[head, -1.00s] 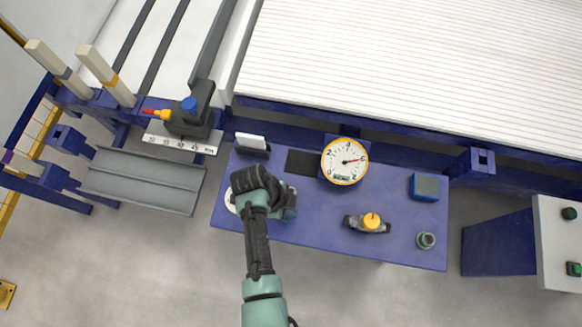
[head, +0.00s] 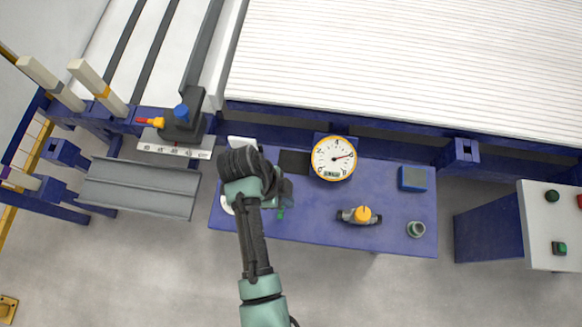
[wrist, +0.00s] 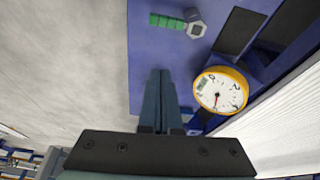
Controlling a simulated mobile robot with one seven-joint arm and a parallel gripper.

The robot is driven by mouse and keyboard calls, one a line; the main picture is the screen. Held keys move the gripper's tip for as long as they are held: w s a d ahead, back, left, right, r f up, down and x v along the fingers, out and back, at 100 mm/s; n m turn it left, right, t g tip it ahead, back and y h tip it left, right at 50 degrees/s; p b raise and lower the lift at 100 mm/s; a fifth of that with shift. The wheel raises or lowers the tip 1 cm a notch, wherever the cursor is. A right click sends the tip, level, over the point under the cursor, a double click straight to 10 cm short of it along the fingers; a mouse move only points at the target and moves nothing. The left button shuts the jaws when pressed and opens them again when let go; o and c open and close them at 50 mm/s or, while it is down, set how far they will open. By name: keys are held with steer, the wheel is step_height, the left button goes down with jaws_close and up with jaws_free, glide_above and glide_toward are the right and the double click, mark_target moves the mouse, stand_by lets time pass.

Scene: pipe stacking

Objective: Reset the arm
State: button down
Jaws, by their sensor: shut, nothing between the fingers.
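My arm reaches up from the bottom of the head view, and my gripper (head: 281,193) hangs over the left part of the blue table (head: 310,228). My wrist hides most of it there. In the wrist view my gripper (wrist: 163,75) has its two fingers pressed together with nothing between them. The fingers point over bare blue tabletop, left of the orange-rimmed gauge (wrist: 221,90). A green-handled part with a grey nut-like end (wrist: 195,24) lies beyond the fingertips.
The gauge (head: 334,158) stands at the table's back. A fitting with a yellow knob (head: 361,216), a blue box (head: 413,179) and a grey-green ring (head: 415,229) are to the right. A machine with a blue knob (head: 181,112) and a grey trough (head: 140,188) are left.

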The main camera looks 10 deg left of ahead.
stand_by(0.5)
steer(key=w+a+r+n+t+y+p, duration=0.2)
steer(key=w+r+n+t+p, duration=0.35)
steer(key=w+r, duration=1.2)
steer(key=w+r+n+t+y+p, duration=0.1)
steer(key=w+r+n+t, duration=0.2)
steer(key=r, duration=1)
steer(key=w+r+t+y, duration=0.15)
steer(key=r+t, duration=0.35)
steer(key=r, duration=0.8)
steer(key=s+d+r+n+t+p, duration=0.2)
steer(key=r+t, duration=0.2)
steer(key=r, duration=0.9)
steer(key=s+d+r+n+t+p, duration=0.1)
steer(key=s+r+n+t, duration=0.15)
steer(key=r, duration=0.95)
steer(key=s+d+r+n+t+p, duration=0.1)
steer(key=s+r+n+t, duration=0.1)
steer(key=s+r, duration=0.4)
steer(key=s+d+r+n+t+p, duration=0.1)
steer(key=s+r+t, duration=0.4)
steer(key=r, duration=0.6)
steer(key=shift+s+d+r+n+h, duration=0.35)
steer(key=shift+s+d+n, duration=0.1)
steer(key=shift+n, duration=0.05)
